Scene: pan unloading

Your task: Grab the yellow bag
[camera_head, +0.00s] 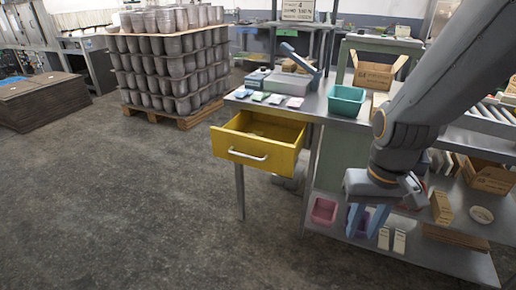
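I cannot make out a yellow bag for certain. Several small flat packets lie in a row on the table's left front: a blue one (243,93), a pale green one (259,96), another pale green one (276,99) and a pink one (294,102). A yellow drawer (248,148) stands pulled out below them; its inside is yellowish and I cannot tell whether a bag lies there. My gripper (367,221) points down at the right, in front of the lower shelf, well apart from the packets. Its blue fingers are spread and nothing shows between them.
The metal table (325,112) holds a teal bin (346,100), grey boxes (288,83) and cardboard boxes (374,75). A pink bin (324,210) and cartons stand on the lower shelf. A pallet of stacked pots (168,60) stands behind left. The floor at left front is clear.

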